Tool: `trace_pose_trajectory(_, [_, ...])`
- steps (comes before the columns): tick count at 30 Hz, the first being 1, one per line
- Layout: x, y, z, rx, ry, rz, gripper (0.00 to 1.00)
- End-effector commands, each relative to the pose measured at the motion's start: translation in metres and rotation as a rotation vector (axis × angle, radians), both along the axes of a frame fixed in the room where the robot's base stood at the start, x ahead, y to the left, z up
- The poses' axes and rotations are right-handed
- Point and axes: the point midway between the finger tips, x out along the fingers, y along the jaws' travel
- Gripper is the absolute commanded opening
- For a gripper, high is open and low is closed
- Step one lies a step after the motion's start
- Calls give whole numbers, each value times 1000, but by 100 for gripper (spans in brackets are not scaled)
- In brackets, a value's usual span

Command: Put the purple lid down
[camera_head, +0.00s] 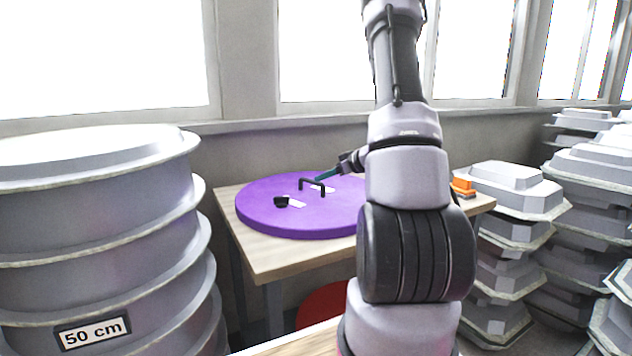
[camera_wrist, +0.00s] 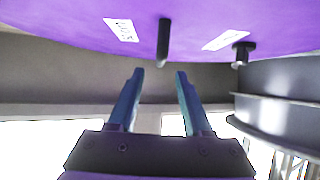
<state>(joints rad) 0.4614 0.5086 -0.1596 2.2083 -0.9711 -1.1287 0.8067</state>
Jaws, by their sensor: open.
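The purple lid (camera_head: 262,212) is a wide round disc lying flat on the wooden table (camera_head: 290,255). It has a black bar handle (camera_head: 312,184), white labels and a small black knob (camera_head: 281,202). My gripper (camera_head: 322,177) is beside the handle at its upper right. In the wrist view the lid (camera_wrist: 75,22) fills the top edge, with the handle (camera_wrist: 163,42) and knob (camera_wrist: 243,53) sticking out from it. My gripper's two teal fingers (camera_wrist: 159,74) are apart with nothing between them, pointing towards the handle. My arm hides the lid's right side.
Stacked round grey moulds (camera_head: 110,230) with a "50 cm" label stand at the left. Stacked grey angular moulds (camera_head: 510,190) stand at the right. An orange object (camera_head: 462,186) lies on the table's right end. A red round thing (camera_head: 322,303) shows below the table. Windows and a wall stand behind.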

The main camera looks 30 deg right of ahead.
Motion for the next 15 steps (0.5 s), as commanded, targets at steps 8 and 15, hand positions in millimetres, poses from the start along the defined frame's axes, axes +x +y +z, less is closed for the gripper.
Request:
trace_pose_trajectory(8, [-7, -8, 29, -35, -15, -55, 50])
trace_pose_trajectory(15, [-9, -8, 132, -145, -39, -377, 50])
